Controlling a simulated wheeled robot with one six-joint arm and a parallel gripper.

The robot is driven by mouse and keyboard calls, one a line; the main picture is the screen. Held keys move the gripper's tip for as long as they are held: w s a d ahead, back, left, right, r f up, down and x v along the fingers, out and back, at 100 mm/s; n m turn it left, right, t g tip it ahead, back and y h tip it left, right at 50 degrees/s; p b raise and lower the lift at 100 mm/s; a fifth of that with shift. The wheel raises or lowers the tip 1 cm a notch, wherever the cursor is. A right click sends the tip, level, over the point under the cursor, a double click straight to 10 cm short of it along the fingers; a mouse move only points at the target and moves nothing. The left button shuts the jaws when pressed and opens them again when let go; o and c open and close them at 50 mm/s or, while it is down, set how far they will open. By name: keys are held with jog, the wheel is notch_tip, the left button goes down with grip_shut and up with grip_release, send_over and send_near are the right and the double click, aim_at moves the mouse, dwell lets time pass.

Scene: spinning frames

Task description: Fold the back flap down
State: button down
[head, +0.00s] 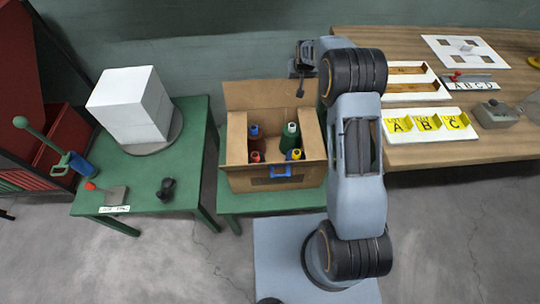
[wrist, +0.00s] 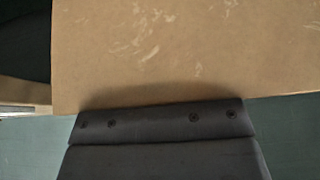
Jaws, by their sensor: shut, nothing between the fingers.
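An open cardboard box (head: 275,176) stands on a green table in the head view, with several coloured spools inside. Its back flap (head: 262,95) stands up at the rear. The side flaps at left (head: 237,138) and right (head: 311,134) look folded inward over the edges. My gripper (head: 301,88) is shut and empty, beside the back flap's upper right end. In the wrist view, brown cardboard (wrist: 190,50) fills the upper part, close to the dark shut fingers (wrist: 160,118). I cannot tell whether they touch it.
A white stacked block (head: 132,107) stands on the left green table (head: 150,210). The wooden table (head: 430,155) at right holds yellow A, B, C bins (head: 428,124) and white trays. A green wall (head: 200,60) lies behind the box.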

jog(key=shift+s+f, duration=0.15)
jog(key=shift+s, duration=0.9)
jog(key=shift+s+f, duration=0.1)
jog(key=shift+s, duration=0.95)
jog(key=shift+r, duration=0.2)
jog(key=shift+s+r+b, duration=0.2)
jog(key=shift+s+b, duration=0.55)
jog(key=shift+s, duration=2.05)
